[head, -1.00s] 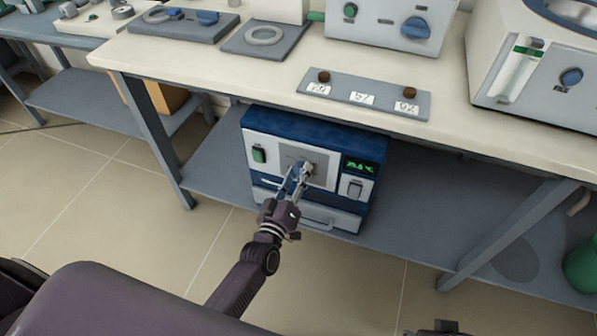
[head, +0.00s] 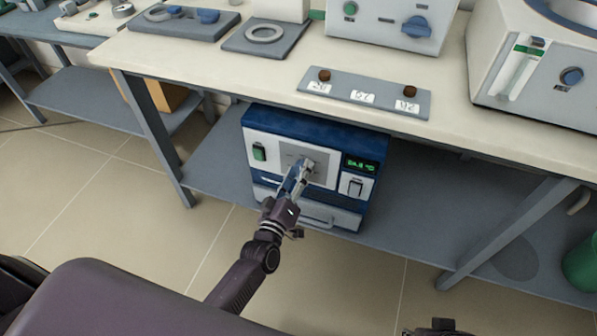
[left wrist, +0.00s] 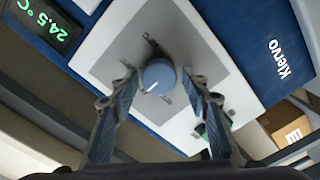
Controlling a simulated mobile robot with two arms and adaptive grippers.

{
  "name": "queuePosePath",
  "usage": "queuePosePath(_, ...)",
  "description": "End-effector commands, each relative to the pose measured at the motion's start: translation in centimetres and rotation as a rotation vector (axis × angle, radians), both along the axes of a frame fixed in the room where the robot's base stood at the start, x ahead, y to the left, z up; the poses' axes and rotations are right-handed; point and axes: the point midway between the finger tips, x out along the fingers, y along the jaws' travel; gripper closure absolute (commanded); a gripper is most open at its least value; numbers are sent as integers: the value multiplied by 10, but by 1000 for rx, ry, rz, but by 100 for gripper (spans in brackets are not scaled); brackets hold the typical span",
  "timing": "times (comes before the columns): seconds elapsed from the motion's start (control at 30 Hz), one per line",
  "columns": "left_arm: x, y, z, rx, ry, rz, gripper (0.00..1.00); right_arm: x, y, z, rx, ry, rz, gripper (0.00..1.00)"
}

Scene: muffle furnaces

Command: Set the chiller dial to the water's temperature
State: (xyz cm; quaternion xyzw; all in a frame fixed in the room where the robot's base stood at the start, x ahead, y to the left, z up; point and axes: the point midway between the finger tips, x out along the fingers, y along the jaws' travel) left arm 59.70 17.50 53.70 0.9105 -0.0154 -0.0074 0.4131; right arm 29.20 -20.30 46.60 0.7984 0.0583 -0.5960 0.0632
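The chiller (head: 310,125) is a blue and white box on the lower shelf under the bench. Its green display (head: 361,165) reads 24.5 °C in the left wrist view (left wrist: 48,22). The round blue dial (left wrist: 159,77) has a white pointer mark and sits on a grey panel. My left gripper (head: 303,168) is at the dial. In the left wrist view its two fingers (left wrist: 159,82) stand apart, one on each side of the dial, with a visible gap to it. In the head view the gripper hides most of the dial.
A grey plate (head: 350,92) with number labels and two brown knobs lies on the bench above. A white appliance (head: 540,70) with a vertical green-topped strip stands at the right. A dark part of my right arm (head: 437,328) shows at the bottom edge.

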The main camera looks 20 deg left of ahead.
Motion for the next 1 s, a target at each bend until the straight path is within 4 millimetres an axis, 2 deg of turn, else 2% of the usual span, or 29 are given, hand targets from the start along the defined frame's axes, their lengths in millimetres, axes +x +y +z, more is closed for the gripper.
queuePosePath(0.3, -1, 0, 0, 0, 0, 0, 51, 3, 2, 3, 4, -10, 1, 72)
queuePosePath(0.47, -13, 0, -1, 1, 1, 0, 51, 2, 1, 2, 3, -7, 1, 72)
queuePosePath(0.8, -77, 2, -1, 1, 3, -1, 51, 1, 1, 1, 2, -4, 0, 72)
queuePosePath(1.0, -107, 4, -1, 2, 2, -1, 51, 1, 0, 1, 1, -3, 0, 72)
